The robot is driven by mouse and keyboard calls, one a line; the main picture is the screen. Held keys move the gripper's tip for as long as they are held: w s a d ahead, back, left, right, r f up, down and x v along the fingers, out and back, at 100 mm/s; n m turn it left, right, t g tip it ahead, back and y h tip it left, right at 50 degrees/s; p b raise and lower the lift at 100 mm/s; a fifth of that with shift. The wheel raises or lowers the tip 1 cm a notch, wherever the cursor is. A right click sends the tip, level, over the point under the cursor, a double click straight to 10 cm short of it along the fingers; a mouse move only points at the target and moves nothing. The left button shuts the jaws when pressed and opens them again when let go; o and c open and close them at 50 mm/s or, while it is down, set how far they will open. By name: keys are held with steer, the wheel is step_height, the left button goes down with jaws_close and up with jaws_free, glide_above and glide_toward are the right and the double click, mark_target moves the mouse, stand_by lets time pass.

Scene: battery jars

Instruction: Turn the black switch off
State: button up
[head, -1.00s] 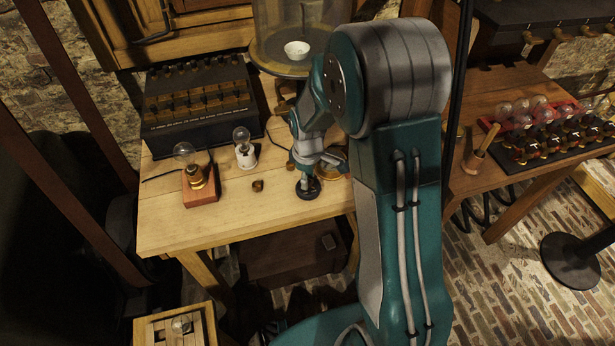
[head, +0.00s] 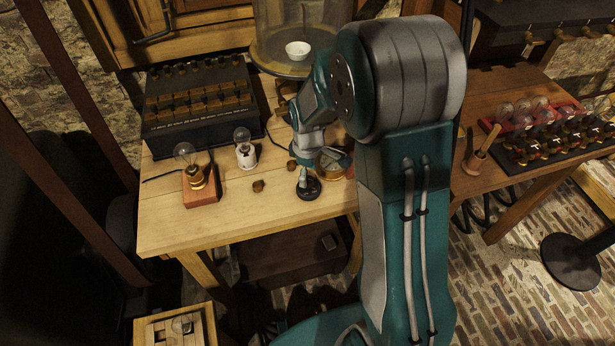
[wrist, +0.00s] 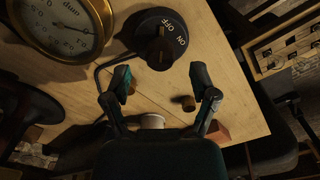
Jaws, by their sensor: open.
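The black switch (wrist: 148,28) is a round black base marked ON and OFF with a knob (wrist: 159,52) on it, lying on the wooden table. In the head view the switch (head: 309,191) is near the table's front right, partly covered by my gripper (head: 303,178). In the wrist view my gripper (wrist: 161,84) has its two fingers spread apart with nothing between them. The knob appears just beyond the fingertips. I cannot tell whether a finger touches it. The knob's tip points toward the gripper, away from the lettering.
A brass-rimmed dial gauge (wrist: 60,25) lies beside the switch. Small brown pieces (head: 258,186) lie on the table. A bulb on a wooden base (head: 201,193) and a bulb in a white holder (head: 246,156) stand left. A black box (head: 200,110) is behind.

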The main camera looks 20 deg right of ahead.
mark_target(308, 179)
step_height(308, 179, up, 10)
steer(key=shift+f, duration=0.2)
stand_by(0.4)
steer(key=s+r+m+t, duration=0.2)
steer(key=s+r+m, duration=0.3)
steer(key=s, duration=0.5)
steer(key=s+r+m+t, duration=0.3)
steer(key=s+r+m, duration=0.2)
steer(key=s+r, duration=0.3)
steer(key=s, duration=0.3)
steer(key=shift+t, duration=0.3)
